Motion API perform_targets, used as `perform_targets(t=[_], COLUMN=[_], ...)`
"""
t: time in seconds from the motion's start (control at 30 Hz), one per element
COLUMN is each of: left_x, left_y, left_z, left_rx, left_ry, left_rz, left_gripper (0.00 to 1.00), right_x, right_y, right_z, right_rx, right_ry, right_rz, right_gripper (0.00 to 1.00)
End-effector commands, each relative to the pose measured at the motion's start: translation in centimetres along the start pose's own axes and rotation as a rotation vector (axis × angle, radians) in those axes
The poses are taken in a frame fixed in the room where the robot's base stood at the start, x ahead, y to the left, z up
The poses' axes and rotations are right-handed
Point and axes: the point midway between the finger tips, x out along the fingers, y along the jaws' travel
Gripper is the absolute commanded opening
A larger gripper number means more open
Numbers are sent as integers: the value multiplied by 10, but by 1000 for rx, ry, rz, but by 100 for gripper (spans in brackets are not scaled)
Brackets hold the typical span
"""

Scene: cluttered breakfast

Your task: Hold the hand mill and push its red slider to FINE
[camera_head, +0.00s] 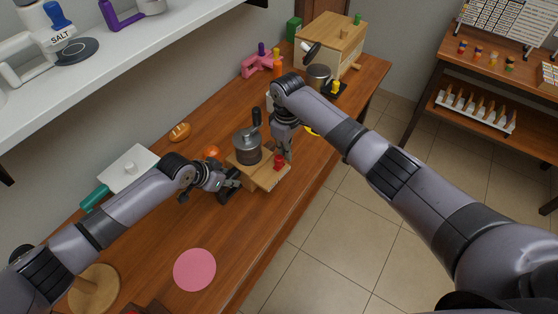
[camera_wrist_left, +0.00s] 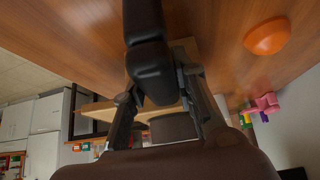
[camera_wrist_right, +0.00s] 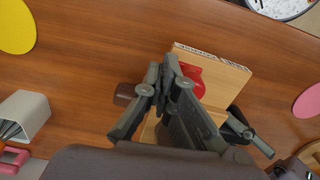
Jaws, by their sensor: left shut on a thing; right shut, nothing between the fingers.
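The hand mill has a wooden base (camera_head: 268,178), a grey metal body (camera_head: 246,148) and a black crank on top (camera_head: 256,118). It stands upright on the wooden table. My left gripper (camera_head: 230,184) is at its left side, shut on a black handle (camera_wrist_left: 150,70) of the mill. The red slider (camera_head: 279,161) is on the base's right part; in the right wrist view the red slider (camera_wrist_right: 192,78) shows beside a marked scale edge. My right gripper (camera_wrist_right: 166,78) is shut and empty, pointing down right beside the slider. Whether they touch, I cannot tell.
An orange object (camera_head: 211,152) and a bread roll (camera_head: 179,132) lie behind the mill. A white box (camera_head: 128,167) stands to the left, a pink disc (camera_head: 194,270) in front. A metal cup (camera_head: 318,77) and wooden box (camera_head: 333,42) stand farther along the table.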

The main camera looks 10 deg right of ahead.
Motion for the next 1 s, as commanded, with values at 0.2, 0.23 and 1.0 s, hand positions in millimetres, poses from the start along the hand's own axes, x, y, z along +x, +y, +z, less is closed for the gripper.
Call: perform_targets(t=[0.2, 0.23, 1.0], left_x=[1, 1, 1], left_y=[1, 1, 0], left_z=[2, 2, 2], left_rx=[1, 1, 0], left_ry=[-4, -4, -4], left_rz=[1, 1, 1], left_gripper=[0, 0, 0], right_x=[0, 1, 0], right_y=[-4, -5, -20], right_z=[0, 0, -2], right_rx=[0, 0, -2], right_ry=[0, 0, 0], right_rz=[-1, -1, -2], right_gripper=[0, 0, 0])
